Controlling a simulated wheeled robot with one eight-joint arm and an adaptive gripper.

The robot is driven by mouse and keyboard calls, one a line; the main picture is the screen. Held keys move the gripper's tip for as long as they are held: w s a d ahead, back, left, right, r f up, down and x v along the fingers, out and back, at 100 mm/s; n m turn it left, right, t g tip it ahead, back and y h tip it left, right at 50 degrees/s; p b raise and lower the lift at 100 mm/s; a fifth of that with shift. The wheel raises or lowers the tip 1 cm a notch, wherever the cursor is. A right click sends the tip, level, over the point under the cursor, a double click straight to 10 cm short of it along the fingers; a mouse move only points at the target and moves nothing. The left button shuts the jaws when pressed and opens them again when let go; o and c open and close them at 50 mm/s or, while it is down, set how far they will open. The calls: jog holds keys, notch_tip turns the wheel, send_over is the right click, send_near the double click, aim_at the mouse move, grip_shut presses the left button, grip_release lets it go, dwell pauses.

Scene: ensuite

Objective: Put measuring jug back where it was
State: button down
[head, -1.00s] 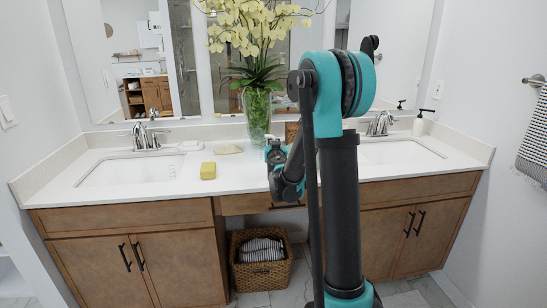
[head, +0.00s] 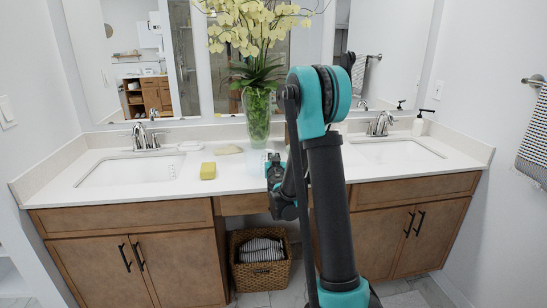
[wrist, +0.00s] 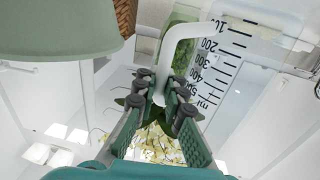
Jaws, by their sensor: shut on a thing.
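The measuring jug (wrist: 235,65) is clear with dark printed graduations and a white handle (wrist: 180,45), seen close up in the wrist view. My gripper (wrist: 160,92) is shut on the handle. In the head view my gripper (head: 273,165) is over the front middle of the white counter (head: 225,182), in front of the vase. The jug shows there only as a faint pale shape (head: 258,160) beside my gripper. I cannot tell whether its base touches the counter.
A glass vase of yellow orchids (head: 257,115) stands behind my gripper. A yellow sponge-like block (head: 208,171), a beige item (head: 229,149) and a white soap dish (head: 190,146) lie to the left. Sinks flank the middle. A wicker basket (head: 261,273) stands below.

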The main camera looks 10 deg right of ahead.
jog(key=c, duration=1.6)
grip_release()
jog(key=s+a, duration=0.1)
jog(key=s, duration=1.1)
jog(key=s+d+f+m+g+h, duration=0.4)
jog(key=s+d+g, duration=0.3)
jog(key=s+d, duration=0.5)
jog(key=s+a+f+n+g+y, duration=0.2)
jog(key=s+a+f+g+y, duration=0.1)
jog(key=s, duration=0.7)
jog(key=s+a+f+n+g+y, duration=0.2)
jog(key=s+a+f, duration=0.4)
jog(key=s, duration=0.4)
jog(key=shift+f+n+g+y, duration=0.4)
jog(key=shift+f+n+g, duration=0.25)
jog(key=shift+g, duration=0.25)
jog(key=shift+r, duration=0.1)
